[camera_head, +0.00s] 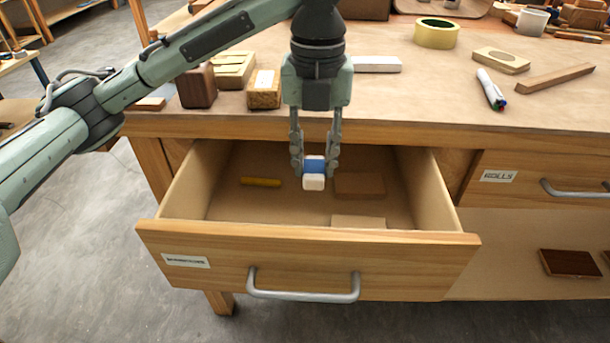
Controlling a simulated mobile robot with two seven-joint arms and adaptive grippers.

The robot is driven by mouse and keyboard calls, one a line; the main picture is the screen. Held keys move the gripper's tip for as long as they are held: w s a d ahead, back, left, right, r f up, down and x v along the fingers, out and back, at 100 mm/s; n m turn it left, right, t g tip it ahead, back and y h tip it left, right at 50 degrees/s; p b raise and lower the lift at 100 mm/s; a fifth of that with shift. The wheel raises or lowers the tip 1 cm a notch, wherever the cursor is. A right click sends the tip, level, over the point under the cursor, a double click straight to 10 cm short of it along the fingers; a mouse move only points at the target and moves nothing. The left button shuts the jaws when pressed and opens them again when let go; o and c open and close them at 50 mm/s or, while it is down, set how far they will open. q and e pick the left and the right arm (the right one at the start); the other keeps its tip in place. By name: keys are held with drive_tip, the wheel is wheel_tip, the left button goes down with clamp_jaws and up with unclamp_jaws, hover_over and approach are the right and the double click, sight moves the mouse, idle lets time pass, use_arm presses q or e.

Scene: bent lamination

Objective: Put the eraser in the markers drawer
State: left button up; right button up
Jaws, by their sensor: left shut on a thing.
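The eraser (314,181) is a small white block with a blue band. My left gripper (314,165) points down and is shut on it, a finger on each side. The eraser hangs over the inside of the pulled-out drawer (300,256); I cannot tell its exact height above the drawer floor. The drawer's small white label (186,261) is too small to read surely. In the drawer lie a yellow stick (260,181), a brown block (360,186) and a paler block (358,222) near the front. My right gripper is not in view.
The workbench top (430,95) behind the drawer holds wooden blocks (264,90), a yellow tape roll (436,33), markers (491,89) and a wooden bar (555,78). A shut drawer labelled ROLLS (530,180) is at the right. The drawer's left floor is partly clear.

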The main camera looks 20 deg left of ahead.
sight(310, 156)
use_arm(q)
drive_tip(key=shift+w+a+f, duration=0.35)
drive_tip(key=shift+w+f, duration=0.1)
drive_tip(key=shift+w, duration=0.15)
drive_tip(key=shift+w+a+f, duration=0.35)
drive_tip(key=shift+w+f, duration=0.05)
drive_tip(key=shift+w, duration=0.15)
drive_tip(key=shift+f, duration=1.95)
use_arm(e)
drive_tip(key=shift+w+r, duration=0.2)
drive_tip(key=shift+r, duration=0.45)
use_arm(q)
drive_tip(key=shift+f, duration=0.1)
